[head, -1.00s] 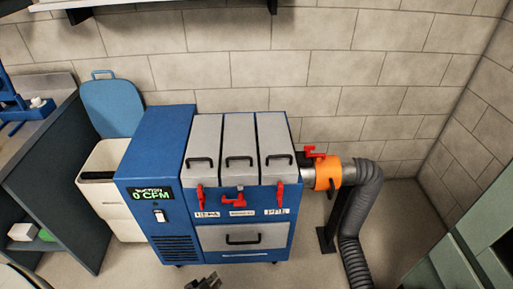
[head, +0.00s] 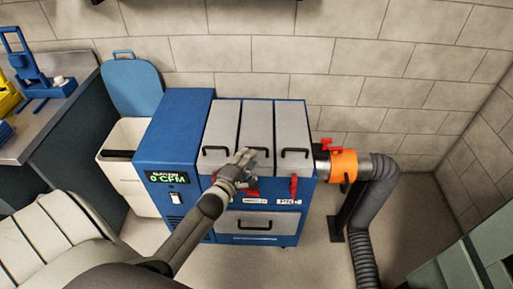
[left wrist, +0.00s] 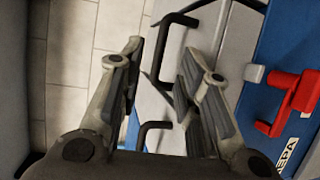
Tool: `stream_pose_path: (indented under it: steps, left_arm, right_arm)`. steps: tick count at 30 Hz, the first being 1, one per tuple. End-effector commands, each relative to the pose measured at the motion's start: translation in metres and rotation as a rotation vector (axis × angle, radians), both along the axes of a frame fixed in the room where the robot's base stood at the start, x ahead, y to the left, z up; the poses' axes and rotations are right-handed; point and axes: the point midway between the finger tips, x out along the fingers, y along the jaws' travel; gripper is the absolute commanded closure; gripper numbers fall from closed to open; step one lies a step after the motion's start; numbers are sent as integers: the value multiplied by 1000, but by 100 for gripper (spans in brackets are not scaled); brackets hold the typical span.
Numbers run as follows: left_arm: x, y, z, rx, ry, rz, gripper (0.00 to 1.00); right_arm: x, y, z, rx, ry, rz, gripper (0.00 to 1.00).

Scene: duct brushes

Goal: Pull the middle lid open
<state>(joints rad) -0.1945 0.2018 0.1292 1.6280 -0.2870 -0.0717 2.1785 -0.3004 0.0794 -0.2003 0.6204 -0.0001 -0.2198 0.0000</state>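The blue machine (head: 175,125) has three grey lids side by side, all lying closed. The middle lid (head: 257,122) has a black handle, mostly hidden behind my left gripper (head: 246,163) in the head view. In the left wrist view, my left gripper (left wrist: 158,65) is open, with its fingertips on either side of the middle lid's handle (left wrist: 160,50); I cannot tell whether they touch it. The middle red latch (left wrist: 290,98) is turned sideways. The left lid's handle (left wrist: 146,132) shows lower down. My right gripper is out of view.
The right lid (head: 292,125) has its own handle and a red latch (head: 293,186). An orange collar (head: 344,165) and grey hose (head: 374,205) stand at the right. A white bin (head: 125,160) with a blue lid stands at the left.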

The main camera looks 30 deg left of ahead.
Motion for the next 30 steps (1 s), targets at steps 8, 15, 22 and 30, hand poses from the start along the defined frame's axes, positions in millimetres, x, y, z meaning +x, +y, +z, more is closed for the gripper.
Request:
stream_pose_path:
  steps: [8, 15, 22, 30]
  left_arm:
    - [46, 7, -7, 2, -1, -1, 68]
    - [64, 10, -12, 0, 1, 0, 68]
    - [67, 10, -12, 1, 1, 0, 68]
    - [67, 10, -12, 1, 1, 0, 87]
  right_arm:
    - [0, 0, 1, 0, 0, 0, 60]
    - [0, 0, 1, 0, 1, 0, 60]
    - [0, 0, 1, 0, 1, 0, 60]
    - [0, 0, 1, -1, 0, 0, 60]
